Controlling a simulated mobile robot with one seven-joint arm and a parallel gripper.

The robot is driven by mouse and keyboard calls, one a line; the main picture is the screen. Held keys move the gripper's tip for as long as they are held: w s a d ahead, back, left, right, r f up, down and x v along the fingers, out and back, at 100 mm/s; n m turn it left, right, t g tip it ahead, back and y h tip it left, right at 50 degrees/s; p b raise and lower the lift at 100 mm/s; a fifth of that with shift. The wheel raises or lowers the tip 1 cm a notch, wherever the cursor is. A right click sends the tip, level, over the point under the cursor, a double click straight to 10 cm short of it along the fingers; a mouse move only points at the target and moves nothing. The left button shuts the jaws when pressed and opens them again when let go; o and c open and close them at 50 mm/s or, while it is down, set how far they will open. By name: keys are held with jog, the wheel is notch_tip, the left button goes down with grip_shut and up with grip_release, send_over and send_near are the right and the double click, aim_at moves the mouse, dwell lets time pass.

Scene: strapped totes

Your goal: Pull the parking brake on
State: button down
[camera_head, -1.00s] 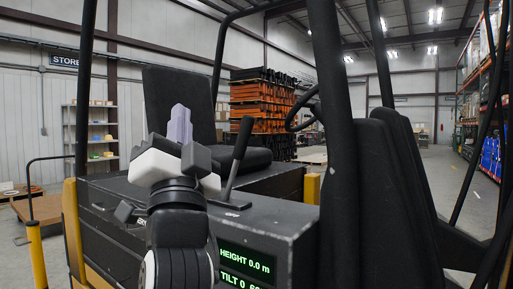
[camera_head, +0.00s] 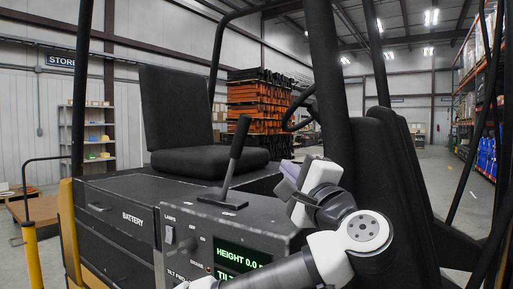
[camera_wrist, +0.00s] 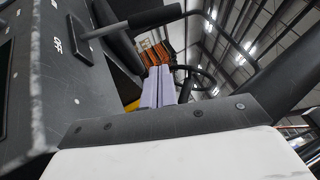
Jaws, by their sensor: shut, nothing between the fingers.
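The parking brake lever (camera_head: 235,158) is a black lever with a thick grip, rising from a slotted plate on the console top and leaning a little to the right. In the wrist view the lever (camera_wrist: 146,20) crosses the upper left, its grip pointing right. My gripper (camera_head: 284,172) is to the right of the lever and apart from it, above the console's right edge. Its pale lilac fingers (camera_wrist: 158,87) are together with nothing between them in the wrist view.
The console (camera_head: 225,230) has a small knob lever (camera_head: 181,246) and a green height display (camera_head: 243,257) on its front. A black seat (camera_head: 208,160) stands behind.

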aim_at(235, 156)
jog(key=a+p+x, duration=0.1)
jog(key=p+x, duration=0.1)
jog(key=x, duration=0.4)
jog(key=s+a+p+x, duration=0.1)
jog(key=p+x, duration=0.1)
jog(key=x, duration=0.4)
jog(key=shift+w+a+r+p, duration=0.3)
jog(key=shift+w+a, duration=0.05)
jog(key=shift+a, duration=0.15)
jog(key=shift+r, duration=0.1)
